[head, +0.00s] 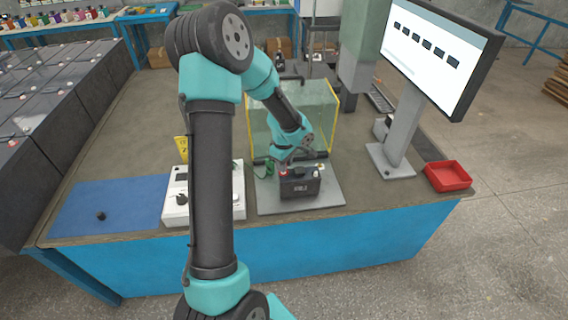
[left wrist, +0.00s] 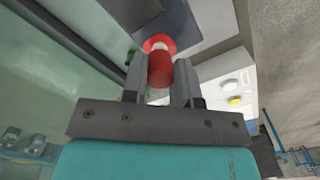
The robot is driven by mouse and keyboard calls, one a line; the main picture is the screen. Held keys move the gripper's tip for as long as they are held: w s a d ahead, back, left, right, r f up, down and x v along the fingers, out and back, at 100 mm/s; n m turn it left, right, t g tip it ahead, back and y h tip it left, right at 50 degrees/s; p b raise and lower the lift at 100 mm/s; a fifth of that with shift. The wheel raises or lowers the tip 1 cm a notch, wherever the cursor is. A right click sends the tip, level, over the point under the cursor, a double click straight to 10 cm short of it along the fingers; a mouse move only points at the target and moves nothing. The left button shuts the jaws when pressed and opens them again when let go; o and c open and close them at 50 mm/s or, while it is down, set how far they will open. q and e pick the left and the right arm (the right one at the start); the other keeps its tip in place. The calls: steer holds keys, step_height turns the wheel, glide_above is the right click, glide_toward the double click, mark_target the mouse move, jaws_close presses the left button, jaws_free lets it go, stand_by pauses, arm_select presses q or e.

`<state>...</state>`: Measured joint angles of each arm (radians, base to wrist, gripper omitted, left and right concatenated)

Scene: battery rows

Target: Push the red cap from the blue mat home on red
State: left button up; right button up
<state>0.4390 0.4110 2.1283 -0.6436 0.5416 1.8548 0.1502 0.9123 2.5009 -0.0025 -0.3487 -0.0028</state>
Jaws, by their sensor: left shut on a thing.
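In the left wrist view, my left gripper (left wrist: 160,75) is shut on the red cap (left wrist: 160,72). A red ring with a pale centre (left wrist: 150,42) shows just beyond the cap's end; I cannot tell whether the cap is fully seated. In the head view, my left gripper (head: 283,164) is low over the left, red-marked end of the black battery (head: 300,187). The battery stands on a grey plate (head: 330,201). The blue mat (head: 125,198) at the left bears a small black cap (head: 101,216). My right gripper is out of view.
A white instrument with knobs (head: 175,208) stands between mat and plate, partly hidden by my arm. A clear tank with yellow edges (head: 338,105) stands close behind the battery. A monitor (head: 430,50) and a red tray (head: 447,176) are at the right.

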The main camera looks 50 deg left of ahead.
arm_select(q)
steer(key=shift+f, duration=0.85)
stand_by(1.3)
steer(key=o, duration=1.4)
steer(key=shift+o, duration=0.2)
steer(key=shift+r, duration=0.1)
steer(key=shift+r, duration=3.45)
